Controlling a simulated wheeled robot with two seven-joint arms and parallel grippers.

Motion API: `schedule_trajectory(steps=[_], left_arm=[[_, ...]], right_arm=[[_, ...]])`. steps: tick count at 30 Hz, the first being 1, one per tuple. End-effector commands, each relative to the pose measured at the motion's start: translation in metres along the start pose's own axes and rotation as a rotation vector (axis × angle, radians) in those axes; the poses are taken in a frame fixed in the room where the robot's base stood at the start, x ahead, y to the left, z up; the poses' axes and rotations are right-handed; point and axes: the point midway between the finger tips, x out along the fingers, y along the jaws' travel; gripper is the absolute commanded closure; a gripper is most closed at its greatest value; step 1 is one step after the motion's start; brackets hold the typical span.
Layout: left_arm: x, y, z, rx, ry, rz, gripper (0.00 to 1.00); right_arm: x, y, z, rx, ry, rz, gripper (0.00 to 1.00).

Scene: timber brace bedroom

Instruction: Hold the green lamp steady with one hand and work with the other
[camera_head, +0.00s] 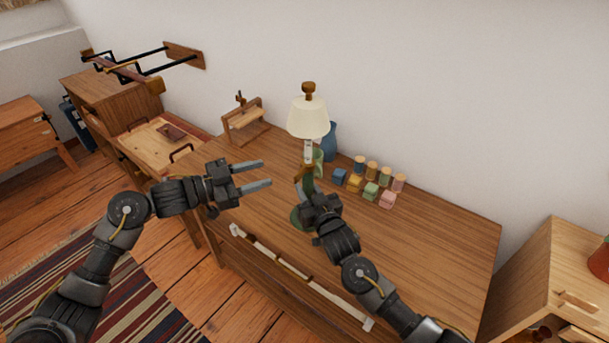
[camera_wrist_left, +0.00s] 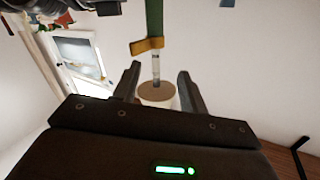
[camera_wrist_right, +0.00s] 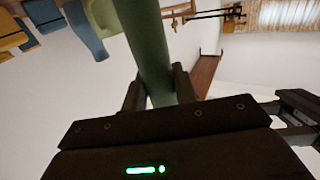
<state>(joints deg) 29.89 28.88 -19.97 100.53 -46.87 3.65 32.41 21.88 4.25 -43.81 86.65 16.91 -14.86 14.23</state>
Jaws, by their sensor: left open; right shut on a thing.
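The green lamp stands upright on the wooden desk. It has a cream shade (camera_head: 307,118), a brown knob on top, a pale upper stem, an ochre collar and a green lower stem (camera_head: 308,184). Its green base (camera_head: 297,217) is partly hidden by my right arm. My right gripper (camera_head: 309,192) is shut on the lower stem, which shows between its fingers in the right wrist view (camera_wrist_right: 152,50). My left gripper (camera_head: 267,173) is open and empty, left of the lamp and apart from it. In the left wrist view the lamp's collar (camera_wrist_left: 147,45) appears upside down beyond the open fingers.
Several small coloured blocks and cylinders (camera_head: 371,190) sit right of the lamp, with a blue vase (camera_head: 329,142) behind it. A wooden frame stand (camera_head: 244,119) is at the desk's back left. A white bar (camera_head: 300,276) runs along the front edge. The desk's right part is clear.

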Motion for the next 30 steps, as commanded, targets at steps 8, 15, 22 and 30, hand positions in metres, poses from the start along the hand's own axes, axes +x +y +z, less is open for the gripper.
schedule_trajectory(steps=[8, 15, 22, 30], left_arm=[[-0.004, 0.009, 0.012, 0.631, 0.065, 0.079, 0.57], [-0.008, 0.020, 0.012, 1.079, 0.151, 0.095, 0.57], [-0.009, 0.023, 0.009, 1.299, 0.190, 0.079, 0.57], [-0.005, 0.023, 0.008, 1.334, 0.192, 0.075, 0.57]], right_arm=[[0.000, 0.000, 0.001, 0.000, -0.002, -0.001, 1.00], [0.000, 0.000, 0.001, 0.000, -0.002, -0.001, 1.00], [0.000, -0.001, 0.001, 0.000, -0.002, -0.001, 1.00], [0.000, -0.001, 0.001, 0.000, -0.002, -0.001, 1.00]])
